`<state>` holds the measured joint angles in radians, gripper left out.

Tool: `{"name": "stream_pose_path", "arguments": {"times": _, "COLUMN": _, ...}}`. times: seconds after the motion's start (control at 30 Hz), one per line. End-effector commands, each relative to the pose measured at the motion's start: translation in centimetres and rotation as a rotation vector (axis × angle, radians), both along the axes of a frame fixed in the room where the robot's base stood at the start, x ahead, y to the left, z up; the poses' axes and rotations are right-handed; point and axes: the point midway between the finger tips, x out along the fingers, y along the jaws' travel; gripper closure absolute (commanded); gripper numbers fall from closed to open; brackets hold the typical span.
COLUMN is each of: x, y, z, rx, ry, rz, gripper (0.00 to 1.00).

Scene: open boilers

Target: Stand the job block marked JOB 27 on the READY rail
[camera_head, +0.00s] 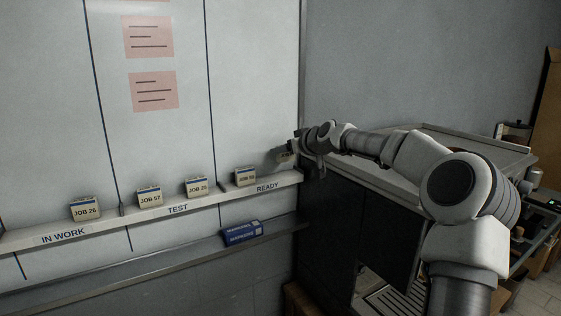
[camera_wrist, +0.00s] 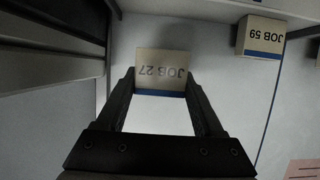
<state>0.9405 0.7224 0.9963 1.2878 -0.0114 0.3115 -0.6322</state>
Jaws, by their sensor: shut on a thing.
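My gripper (camera_wrist: 161,84) is shut on the tan block marked JOB 27 (camera_wrist: 161,68), which has a blue stripe. The wrist view shows it upside down, with a finger on each side. In the head view my gripper (camera_head: 290,150) is above the right end of the READY rail (camera_head: 286,181), and the block (camera_head: 284,157) is partly hidden. A gap shows between the block and the rail. The block marked JOB 59 (camera_head: 245,178) stands on the READY rail, left of my gripper; it also shows in the wrist view (camera_wrist: 262,36).
The TEST rail (camera_head: 203,201) holds two blocks, and the IN-WORK rail (camera_head: 95,231) holds the JOB 26 block (camera_head: 86,208). A blue item (camera_head: 242,232) lies on the lower ledge. A grey cabinet (camera_head: 345,225) stands right of the board. The READY rail right of JOB 59 is clear.

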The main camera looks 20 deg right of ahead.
Motion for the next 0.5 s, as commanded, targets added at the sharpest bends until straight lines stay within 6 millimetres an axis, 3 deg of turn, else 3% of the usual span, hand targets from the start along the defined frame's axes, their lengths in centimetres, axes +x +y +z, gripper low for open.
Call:
{"name": "stream_pose_path", "arguments": {"times": 0.2, "x": 1.8, "y": 0.9, "z": -1.2, "rx": 0.001, "ry": 0.0, "rz": -0.001, "gripper": 0.85}}
{"name": "stream_pose_path", "arguments": {"times": 0.5, "x": 1.8, "y": 1.0, "z": -4.8, "rx": 0.003, "ry": 0.002, "rz": 0.0, "gripper": 0.85}}
